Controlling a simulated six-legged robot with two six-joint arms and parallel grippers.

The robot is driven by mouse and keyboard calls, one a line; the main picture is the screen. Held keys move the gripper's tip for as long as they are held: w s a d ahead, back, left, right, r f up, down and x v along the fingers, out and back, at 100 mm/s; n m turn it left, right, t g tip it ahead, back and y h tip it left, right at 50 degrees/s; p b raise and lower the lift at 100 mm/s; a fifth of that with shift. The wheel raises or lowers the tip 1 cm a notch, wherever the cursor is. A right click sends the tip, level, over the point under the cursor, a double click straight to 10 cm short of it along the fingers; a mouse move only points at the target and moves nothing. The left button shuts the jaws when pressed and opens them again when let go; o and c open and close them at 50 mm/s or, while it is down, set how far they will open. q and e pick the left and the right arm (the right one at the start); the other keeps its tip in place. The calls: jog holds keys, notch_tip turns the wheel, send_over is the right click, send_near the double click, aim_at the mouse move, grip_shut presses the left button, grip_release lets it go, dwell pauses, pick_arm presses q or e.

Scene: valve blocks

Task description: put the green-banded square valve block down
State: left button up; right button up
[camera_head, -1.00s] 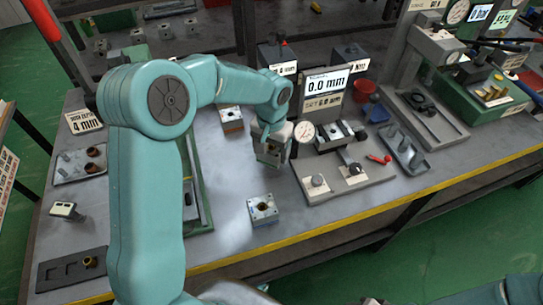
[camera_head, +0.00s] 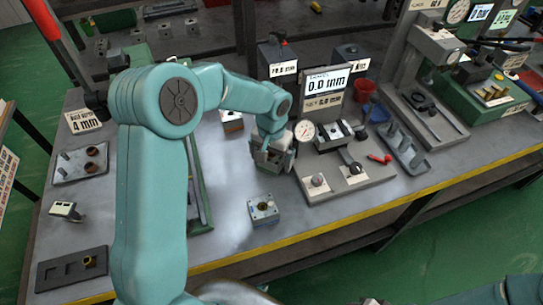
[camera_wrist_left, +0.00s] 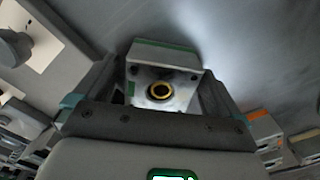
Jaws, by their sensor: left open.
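The green-banded square valve block (camera_wrist_left: 160,88) shows in the left wrist view between my left gripper's (camera_wrist_left: 158,90) fingers. It is pale metal with a green edge and a brass-ringed round bore. In the head view my left gripper (camera_head: 268,156) is low over the bench, left of the dial gauge, with the block (camera_head: 268,160) largely hidden by the fingers. The jaws are open around the block. I cannot tell whether the block fully rests on the bench. My right gripper is not clearly in view.
A blue-banded block (camera_head: 264,209) stands on the bench in front, and an orange-banded block (camera_head: 232,121) behind. The gauge stand (camera_head: 345,178) is close on the right. A dark tray with pockets (camera_head: 72,268) is at left front. Bare bench lies around the blue-banded block.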

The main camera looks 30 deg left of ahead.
pick_arm(q)
jog(key=shift+w+r, duration=0.1)
jog(key=shift+r, duration=0.25)
notch_tip(320, 180, up, 10)
jog(key=shift+r, duration=0.75)
jog(key=shift+c, duration=0.6)
jog(key=f+m+p, duration=0.1)
jog(key=f+m, duration=0.1)
jog(key=m, duration=0.4)
jog(key=f+m+p, duration=0.1)
jog(key=f+m, duration=0.1)
jog(key=m, duration=0.4)
jog(key=f+m+p, duration=0.2)
jog(key=m, duration=0.4)
jog(key=shift+w+a+f, duration=0.1)
jog(key=shift+w+a, duration=0.1)
jog(key=shift+a, duration=0.1)
jog(key=f, duration=0.5)
jog(key=shift+s+d+p, duration=0.3)
jog(key=shift+p, duration=0.1)
jog(key=shift+w+f, duration=0.1)
jog(key=shift+f, duration=0.45)
jog(key=shift+r, duration=0.15)
jog(key=c, duration=1.5)
